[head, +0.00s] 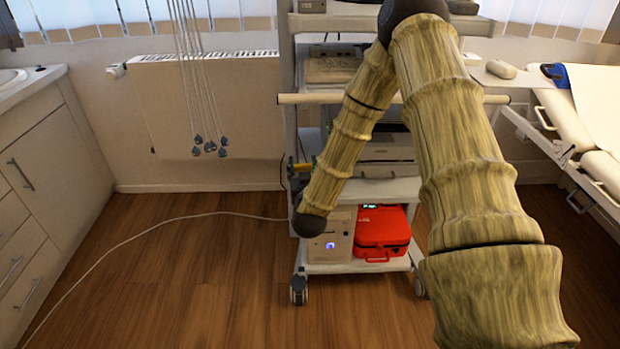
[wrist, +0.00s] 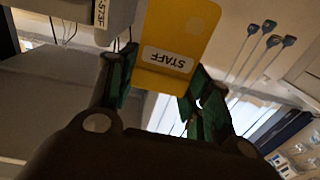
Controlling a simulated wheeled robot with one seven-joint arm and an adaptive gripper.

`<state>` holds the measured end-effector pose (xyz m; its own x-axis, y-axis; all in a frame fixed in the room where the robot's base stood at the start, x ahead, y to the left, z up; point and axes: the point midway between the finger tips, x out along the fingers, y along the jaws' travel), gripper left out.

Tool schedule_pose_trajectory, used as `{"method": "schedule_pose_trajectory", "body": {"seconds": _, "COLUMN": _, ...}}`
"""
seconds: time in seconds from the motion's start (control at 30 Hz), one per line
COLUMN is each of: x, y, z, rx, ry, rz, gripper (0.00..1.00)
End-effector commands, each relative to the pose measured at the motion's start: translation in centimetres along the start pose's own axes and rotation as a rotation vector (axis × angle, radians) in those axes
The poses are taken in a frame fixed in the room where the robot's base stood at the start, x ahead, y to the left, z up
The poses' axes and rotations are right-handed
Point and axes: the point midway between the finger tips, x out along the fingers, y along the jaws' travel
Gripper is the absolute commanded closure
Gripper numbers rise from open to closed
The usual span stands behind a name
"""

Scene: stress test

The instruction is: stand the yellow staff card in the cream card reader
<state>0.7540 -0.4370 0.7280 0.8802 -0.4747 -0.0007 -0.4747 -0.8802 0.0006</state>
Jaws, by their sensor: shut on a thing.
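The yellow staff card (wrist: 182,28) is between the green fingers of my gripper (wrist: 160,78) in the wrist view. Its white STAFF label reads upside down, and the card extends past the fingertips to the top edge. In the head view a small yellow strip, probably this card (head: 303,166), shows beside the cart's left post, partly hidden by my arm. A pale box (wrist: 75,8) with a printed label is at the wrist view's upper left, apart from the card in the picture. I cannot tell whether it is the cream card reader, and no card slot is visible.
A wheeled cart (head: 345,268) carries equipment on several shelves, with a red case (head: 382,235) at the bottom. A white cable (head: 150,228) crosses the floor. Pendants (head: 209,146) hang on cords at left. A bed (head: 585,130) stands at right. Open floor lies in front.

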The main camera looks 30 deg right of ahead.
Motion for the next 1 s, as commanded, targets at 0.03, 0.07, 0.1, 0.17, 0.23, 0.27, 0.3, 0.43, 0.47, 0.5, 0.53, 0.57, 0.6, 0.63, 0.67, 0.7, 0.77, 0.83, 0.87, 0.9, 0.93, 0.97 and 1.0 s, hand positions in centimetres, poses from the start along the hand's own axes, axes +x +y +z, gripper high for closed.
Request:
{"method": "schedule_pose_trajectory", "body": {"seconds": 0.03, "x": 0.5, "y": 0.6, "z": 0.5, "rx": 0.001, "ry": 0.003, "rz": 0.015, "gripper": 0.62}}
{"method": "schedule_pose_trajectory", "body": {"seconds": 0.07, "x": 0.7, "y": 1.0, "z": 0.6, "rx": 0.001, "ry": 0.003, "rz": 0.025, "gripper": 0.62}}
{"method": "schedule_pose_trajectory", "body": {"seconds": 0.1, "x": 1.0, "y": 1.4, "z": 0.6, "rx": 0.001, "ry": 0.003, "rz": 0.034, "gripper": 0.62}}
{"method": "schedule_pose_trajectory", "body": {"seconds": 0.17, "x": 1.3, "y": 1.8, "z": 0.5, "rx": 0.001, "ry": 0.003, "rz": 0.045, "gripper": 0.62}}
{"method": "schedule_pose_trajectory", "body": {"seconds": 0.23, "x": 1.5, "y": 2.1, "z": 0.5, "rx": 0.001, "ry": 0.001, "rz": 0.053, "gripper": 0.62}}
{"method": "schedule_pose_trajectory", "body": {"seconds": 0.27, "x": 1.6, "y": 2.2, "z": 0.5, "rx": 0.001, "ry": 0.001, "rz": 0.055, "gripper": 0.62}}
{"method": "schedule_pose_trajectory", "body": {"seconds": 0.3, "x": 1.7, "y": 2.3, "z": 0.4, "rx": 0.001, "ry": 0.0, "rz": 0.057, "gripper": 0.62}}
{"method": "schedule_pose_trajectory", "body": {"seconds": 0.43, "x": 2.2, "y": 2.4, "z": 0.4, "rx": 0.001, "ry": 0.0, "rz": 0.057, "gripper": 0.62}}
{"method": "schedule_pose_trajectory", "body": {"seconds": 0.47, "x": 2.3, "y": 2.4, "z": 0.4, "rx": 0.001, "ry": 0.001, "rz": 0.057, "gripper": 0.62}}
{"method": "schedule_pose_trajectory", "body": {"seconds": 0.5, "x": 2.6, "y": 2.4, "z": 0.4, "rx": 0.001, "ry": 0.001, "rz": 0.058, "gripper": 0.62}}
{"method": "schedule_pose_trajectory", "body": {"seconds": 0.53, "x": 2.8, "y": 2.4, "z": 0.5, "rx": 0.001, "ry": 0.001, "rz": 0.057, "gripper": 0.62}}
{"method": "schedule_pose_trajectory", "body": {"seconds": 0.57, "x": 3.1, "y": 2.4, "z": 0.5, "rx": 0.001, "ry": 0.001, "rz": 0.057, "gripper": 0.62}}
{"method": "schedule_pose_trajectory", "body": {"seconds": 0.6, "x": 3.4, "y": 2.4, "z": 0.5, "rx": 0.001, "ry": 0.001, "rz": 0.057, "gripper": 0.62}}
{"method": "schedule_pose_trajectory", "body": {"seconds": 0.63, "x": 3.6, "y": 2.5, "z": 0.5, "rx": 0.001, "ry": 0.001, "rz": 0.057, "gripper": 0.62}}
{"method": "schedule_pose_trajectory", "body": {"seconds": 0.67, "x": 3.8, "y": 2.5, "z": 0.5, "rx": 0.001, "ry": 0.001, "rz": 0.057, "gripper": 0.62}}
{"method": "schedule_pose_trajectory", "body": {"seconds": 0.7, "x": 4.1, "y": 2.5, "z": 0.5, "rx": 0.001, "ry": 0.001, "rz": 0.057, "gripper": 0.62}}
{"method": "schedule_pose_trajectory", "body": {"seconds": 0.77, "x": 4.6, "y": 2.5, "z": 0.5, "rx": 0.001, "ry": 0.001, "rz": 0.057, "gripper": 0.62}}
{"method": "schedule_pose_trajectory", "body": {"seconds": 0.83, "x": 5.1, "y": 2.5, "z": 0.6, "rx": 0.001, "ry": 0.001, "rz": 0.057, "gripper": 0.62}}
{"method": "schedule_pose_trajectory", "body": {"seconds": 0.87, "x": 5.3, "y": 2.5, "z": 0.6, "rx": 0.001, "ry": 0.001, "rz": 0.057, "gripper": 0.62}}
{"method": "schedule_pose_trajectory", "body": {"seconds": 0.9, "x": 5.6, "y": 2.5, "z": 0.6, "rx": 0.001, "ry": 0.001, "rz": 0.057, "gripper": 0.62}}
{"method": "schedule_pose_trajectory", "body": {"seconds": 0.93, "x": 5.8, "y": 2.6, "z": 0.5, "rx": 0.001, "ry": 0.002, "rz": 0.057, "gripper": 0.62}}
{"method": "schedule_pose_trajectory", "body": {"seconds": 0.97, "x": 6.1, "y": 2.6, "z": 0.5, "rx": 0.001, "ry": 0.001, "rz": 0.057, "gripper": 0.62}}
{"method": "schedule_pose_trajectory", "body": {"seconds": 1.0, "x": 6.4, "y": 2.6, "z": 0.6, "rx": 0.001, "ry": 0.001, "rz": 0.056, "gripper": 0.62}}
